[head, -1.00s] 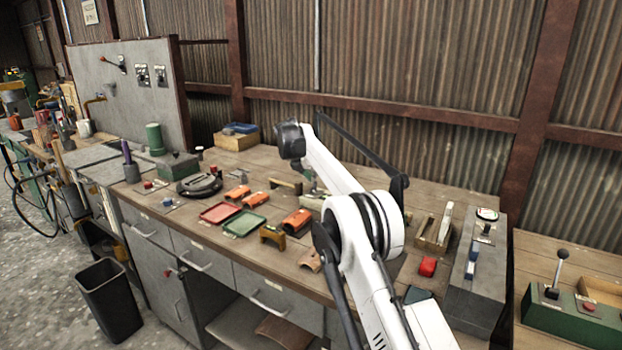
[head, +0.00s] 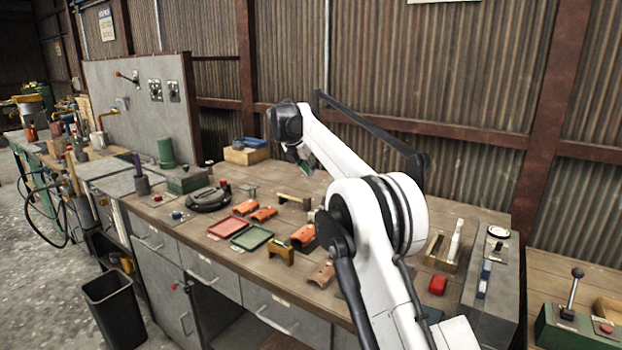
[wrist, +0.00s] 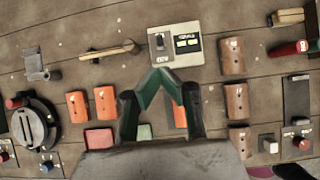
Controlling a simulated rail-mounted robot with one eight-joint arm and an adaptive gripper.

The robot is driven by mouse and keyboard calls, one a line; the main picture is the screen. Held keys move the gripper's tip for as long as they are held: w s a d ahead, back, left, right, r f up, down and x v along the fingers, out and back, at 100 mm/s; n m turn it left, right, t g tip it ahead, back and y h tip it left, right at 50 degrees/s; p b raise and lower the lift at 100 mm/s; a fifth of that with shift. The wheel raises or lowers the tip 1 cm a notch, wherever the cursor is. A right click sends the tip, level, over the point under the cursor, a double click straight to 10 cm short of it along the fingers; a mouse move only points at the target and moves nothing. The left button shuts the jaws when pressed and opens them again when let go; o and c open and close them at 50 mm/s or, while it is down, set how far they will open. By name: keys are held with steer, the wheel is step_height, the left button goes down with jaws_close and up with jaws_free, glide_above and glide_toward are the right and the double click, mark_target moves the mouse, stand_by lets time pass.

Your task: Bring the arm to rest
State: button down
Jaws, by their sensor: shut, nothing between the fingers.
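My white arm reaches over the wooden workbench (head: 470,215) in the head view. My gripper (head: 304,162) hangs from the arm's dark end joint, above the bench and partly hidden there. In the wrist view, the green-grey fingers of my gripper (wrist: 160,78) come together at the tips, with nothing between them.
Orange blocks (wrist: 105,103), a red tray (head: 226,221), a green tray (head: 251,237) and a black round fixture (head: 208,199) lie on the bench. Brown curved blocks (wrist: 232,56) lie at right in the wrist view. A corrugated wall (head: 440,60) stands behind. A black bin (head: 113,305) is on the floor.

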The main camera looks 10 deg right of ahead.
steer(key=shift+r, duration=0.15)
steer(key=s+d+r+m+y, duration=0.1)
steer(key=s+d+r+m, duration=0.4)
steer(key=s+r+m, duration=0.5)
steer(key=s+d+m+y, duration=0.1)
steer(key=s+d+m, duration=0.25)
steer(key=s, duration=1.65)
steer(key=s+f+m, duration=0.5)
steer(key=s, duration=0.5)
steer(key=s+d+f+m+t+y, duration=0.1)
steer(key=s+f+m, duration=0.3)
steer(key=s, duration=0.7)
steer(key=s+d+f+m+t+y, duration=0.1)
steer(key=s+f+m, duration=0.4)
steer(key=s, duration=0.6)
step_height(320, 180, down, 2)
steer(key=shift+f+m, duration=0.25)
steer(key=shift+m, duration=0.1)
